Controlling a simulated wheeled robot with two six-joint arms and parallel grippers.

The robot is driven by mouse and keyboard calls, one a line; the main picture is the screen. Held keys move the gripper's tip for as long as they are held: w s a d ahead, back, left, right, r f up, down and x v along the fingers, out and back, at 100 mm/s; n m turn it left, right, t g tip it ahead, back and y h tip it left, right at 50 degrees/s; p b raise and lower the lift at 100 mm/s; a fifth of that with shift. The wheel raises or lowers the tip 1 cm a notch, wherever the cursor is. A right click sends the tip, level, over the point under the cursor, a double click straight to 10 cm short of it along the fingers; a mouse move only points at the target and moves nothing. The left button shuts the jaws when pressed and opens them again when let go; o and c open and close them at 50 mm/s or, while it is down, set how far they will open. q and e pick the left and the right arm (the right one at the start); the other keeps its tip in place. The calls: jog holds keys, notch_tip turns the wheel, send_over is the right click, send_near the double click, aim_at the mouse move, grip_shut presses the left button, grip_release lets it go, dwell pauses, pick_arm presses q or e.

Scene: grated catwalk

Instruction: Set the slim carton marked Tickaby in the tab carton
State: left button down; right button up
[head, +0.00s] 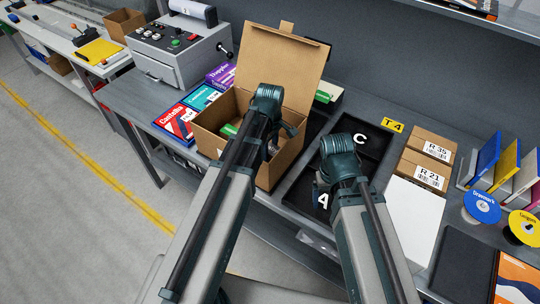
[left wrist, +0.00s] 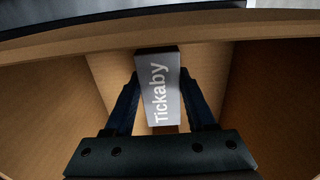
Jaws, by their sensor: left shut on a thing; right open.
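The slim carton marked Tickaby (left wrist: 162,88) is grey with white lettering. My left gripper (left wrist: 165,80) is shut on it, with a dark finger on each side. The tab carton (head: 279,62) is an open brown box with its lid raised and a tab on top. My left gripper (head: 270,148) reaches into its opening in the head view, and brown walls surround the gripper in the left wrist view. Whether the slim carton touches the floor, I cannot tell. My right gripper (head: 330,180) is open over the black tray, its fingers mostly hidden by the wrist.
Boxes marked Castella (head: 176,124) and others stand left of the tab carton. A black tray (head: 376,142) lettered C and A lies to its right. Cartons R 35 (head: 428,146) and R 21 (head: 422,172) are further right. A grey control machine (head: 180,45) stands at the back left.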

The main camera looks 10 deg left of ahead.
aim_at(270, 148)
pick_arm(q)
jog(key=shift+f, duration=0.7)
pick_arm(e)
jog(key=shift+f, duration=0.7)
pick_arm(q)
jog(key=shift+r, duration=0.15)
pick_arm(e)
jog(key=shift+r, duration=0.15)
pick_arm(q)
jog(key=c, duration=0.7)
grip_release()
jog(key=shift+f+b, duration=0.2)
jog(key=shift+b, duration=0.1)
pick_arm(e)
jog(key=shift+f, duration=0.2)
pick_arm(q)
jog(key=o, duration=0.5)
jog(key=shift+r, duration=0.1)
pick_arm(e)
jog(key=shift+r, duration=0.1)
pick_arm(q)
notch_tip(270, 148, up, 12)
jog(key=p, duration=1.2)
jog(key=shift+r, duration=0.1)
pick_arm(e)
notch_tip(270, 148, up, 12)
jog(key=shift+r, duration=0.15)
